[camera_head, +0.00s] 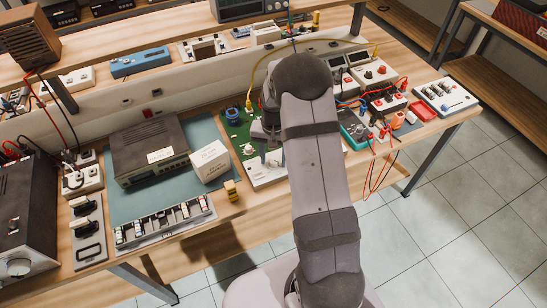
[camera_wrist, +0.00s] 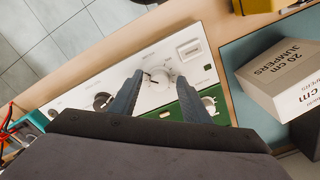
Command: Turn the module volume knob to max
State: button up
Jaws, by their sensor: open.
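The module has a white front panel (camera_wrist: 125,65) on a green board, below my gripper in the wrist view. In the head view, its green board (camera_head: 233,118) shows at the bench's front, partly hidden by my arm. A round pale knob (camera_wrist: 159,78) on the panel lies between my fingertips (camera_wrist: 159,82). My gripper is open, with a finger on each side of this knob; I cannot tell whether they touch it. A dark knob (camera_wrist: 101,101) is left of the fingers, and another pale knob (camera_wrist: 209,103) is to the right. The panel's labels are too small to read.
A white jumper box (camera_wrist: 290,80) stands close right of the module in the wrist view; it also shows in the head view (camera_head: 210,161). Wired instruments (camera_head: 385,103) crowd the bench right of my arm.

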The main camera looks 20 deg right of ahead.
aim_at(273, 159)
jog(key=shift+r+b, duration=1.2)
jog(key=shift+r, duration=2.5)
jog(key=shift+w+n, duration=0.3)
jog(key=shift+n, duration=0.3)
jog(key=s+f, duration=0.1)
jog(key=s, duration=0.1)
jog(key=s+a+f+n+g, duration=0.1)
jog(key=s+f, duration=0.1)
jog(key=s, duration=0.1)
jog(key=s+a+f+n, duration=0.1)
jog(key=s+f, duration=0.1)
jog(key=s, duration=0.1)
jog(key=shift+s, duration=0.2)
jog(key=s+a+r+n+g, duration=0.1)
jog(key=s+a+r, duration=0.15)
jog(key=s, duration=0.55)
jog(key=s+a+r+n, duration=0.1)
jog(key=s+a, duration=0.3)
jog(key=s, duration=0.4)
jog(key=r, duration=0.1)
jog(key=w+a+r+n+t, duration=0.1)
jog(key=w+a+r+t, duration=0.1)
jog(key=r, duration=0.1)
jog(key=shift+a+n, duration=0.2)
jog(key=shift+n, duration=0.2)
